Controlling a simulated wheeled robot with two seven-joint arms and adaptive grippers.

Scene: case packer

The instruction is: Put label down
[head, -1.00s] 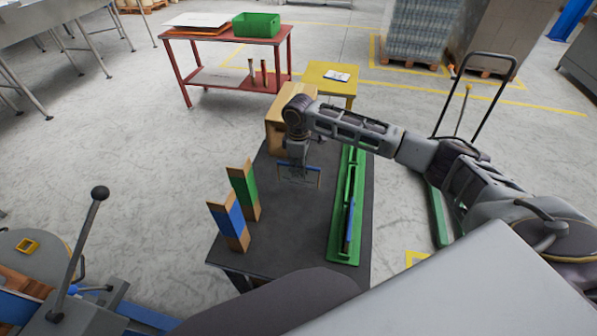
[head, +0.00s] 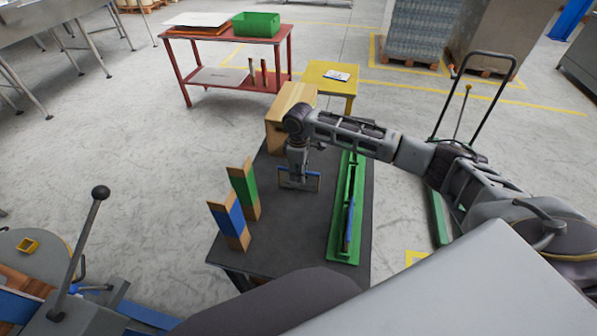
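The label (head: 288,184) looks like a small grey-blue plate with thin orange ends. It stands on edge low over the dark table (head: 282,243), in front of the cardboard box (head: 290,97). Whether its lower edge touches the table is hard to tell. My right gripper (head: 298,176) points down and appears shut on the label's upper part; its fingertips are small and partly hidden. My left gripper is not in view.
A green holder (head: 346,235) with a blue bar stands right of the label. A green-banded block (head: 243,190) and a blue-banded block (head: 229,222) stand to its left. A red table (head: 228,38) and a yellow table (head: 331,74) stand behind.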

